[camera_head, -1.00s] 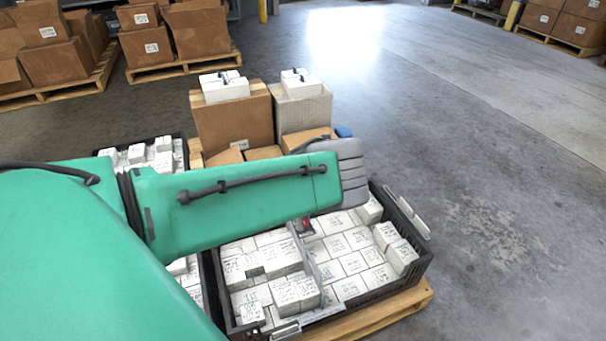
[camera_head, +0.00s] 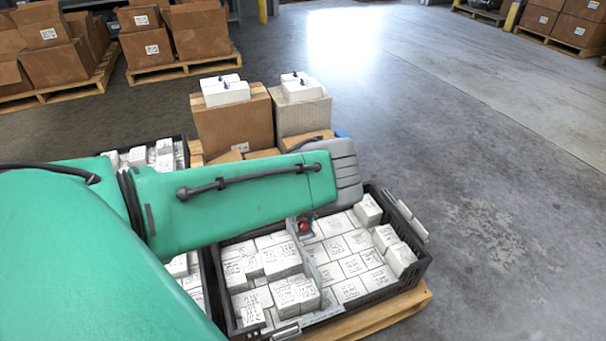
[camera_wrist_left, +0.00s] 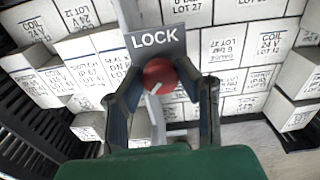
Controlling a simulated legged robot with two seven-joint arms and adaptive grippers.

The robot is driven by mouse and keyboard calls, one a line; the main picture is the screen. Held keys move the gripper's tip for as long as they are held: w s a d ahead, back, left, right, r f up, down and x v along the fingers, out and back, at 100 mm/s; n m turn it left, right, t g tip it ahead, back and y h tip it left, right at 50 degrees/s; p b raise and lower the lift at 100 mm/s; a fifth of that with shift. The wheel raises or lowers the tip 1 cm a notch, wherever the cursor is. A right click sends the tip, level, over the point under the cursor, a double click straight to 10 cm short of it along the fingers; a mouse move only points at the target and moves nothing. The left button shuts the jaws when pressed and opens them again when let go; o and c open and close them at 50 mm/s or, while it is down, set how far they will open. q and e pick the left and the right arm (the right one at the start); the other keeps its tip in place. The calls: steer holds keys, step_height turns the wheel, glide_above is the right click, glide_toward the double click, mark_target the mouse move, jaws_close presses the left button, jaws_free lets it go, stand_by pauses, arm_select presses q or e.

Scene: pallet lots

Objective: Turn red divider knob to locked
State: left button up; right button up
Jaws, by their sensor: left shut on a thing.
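The red divider knob (camera_wrist_left: 159,76) shows in the left wrist view below the word LOCK on a grey plate (camera_wrist_left: 155,45). A white mark on the knob points to the lower left. My left gripper (camera_wrist_left: 162,88) is shut on the knob, one dark finger on each side. In the head view the red knob (camera_head: 304,227) shows on the grey divider (camera_head: 310,262) inside the black crate (camera_head: 425,262), just under my left arm. The fingertips are hidden there. My right gripper is not in view.
White labelled boxes (camera_head: 350,264) fill both sides of the divider. A second crate of white boxes (camera_head: 163,150) lies partly behind my arm. Brown cartons (camera_head: 233,122) stand behind the crate. The grey floor (camera_head: 500,200) to the right is clear.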

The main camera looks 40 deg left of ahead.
arm_select(q)
steer(key=m+p, duration=0.1)
steer(key=m, duration=0.4)
steer(key=shift+d+r+m, duration=0.1)
steer(key=shift+m, duration=0.2)
steer(key=m+p, duration=0.1)
steer(key=m, duration=0.4)
steer(key=shift+p, duration=0.4)
steer(key=m+p, duration=0.1)
steer(key=m, duration=0.4)
steer(key=shift+m+p, duration=0.35)
steer(key=shift+m, duration=0.05)
steer(key=m+p, duration=0.1)
steer(key=m, duration=0.4)
steer(key=shift+m+p, duration=0.3)
steer(key=shift+p, duration=0.05)
steer(key=o, duration=1.1)
steer(key=shift+o, duration=0.2)
